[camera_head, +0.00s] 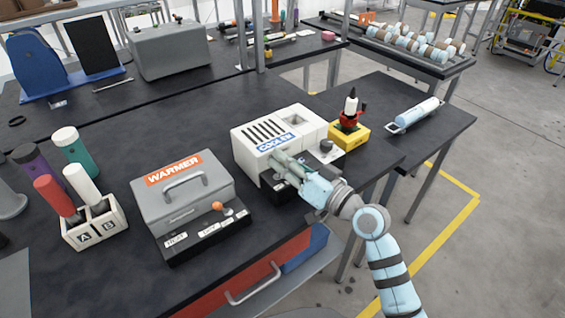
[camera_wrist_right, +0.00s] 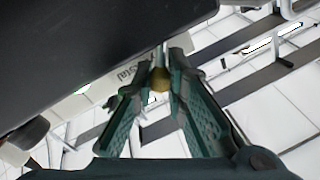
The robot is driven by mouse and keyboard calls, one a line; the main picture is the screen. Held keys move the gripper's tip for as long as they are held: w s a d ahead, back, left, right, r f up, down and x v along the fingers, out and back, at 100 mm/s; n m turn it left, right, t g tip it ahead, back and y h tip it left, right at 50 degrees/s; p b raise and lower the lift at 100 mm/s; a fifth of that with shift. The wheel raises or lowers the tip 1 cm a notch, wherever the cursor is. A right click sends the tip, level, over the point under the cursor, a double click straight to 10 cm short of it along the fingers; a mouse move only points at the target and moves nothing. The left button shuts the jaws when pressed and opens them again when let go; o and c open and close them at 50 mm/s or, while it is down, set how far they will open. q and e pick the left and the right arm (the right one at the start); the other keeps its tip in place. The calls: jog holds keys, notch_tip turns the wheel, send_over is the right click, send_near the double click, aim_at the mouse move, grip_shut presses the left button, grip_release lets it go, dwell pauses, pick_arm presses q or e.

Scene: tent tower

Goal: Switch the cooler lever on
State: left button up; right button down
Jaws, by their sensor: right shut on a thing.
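The cooler (camera_head: 245,142) is a white box with vent slots and a blue "COOLER" label, standing on the table. My right gripper (camera_head: 286,165) is at its front, low over the dark base. The cooler lever is hidden behind the gripper in the head view. In the right wrist view, the lever (camera_wrist_right: 159,82) shows as a thin stem with a dull yellow knob between the fingertips of my right gripper (camera_wrist_right: 160,92). The fingers are closed in on it. I cannot tell the lever's set position. My left gripper is not in view.
The grey warmer (camera_head: 180,205), with an orange-knobbed lever (camera_head: 218,207), stands left of the cooler. A yellow block (camera_head: 348,138) with a red and black tool stands to the right. A white holder (camera_head: 103,225) with several coloured cylinders is at left.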

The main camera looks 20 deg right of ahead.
jog(key=c, duration=1.6)
grip_release()
jog(key=shift+d, duration=0.1)
jog(key=shift+s, duration=0.1)
jog(key=v, duration=1.2)
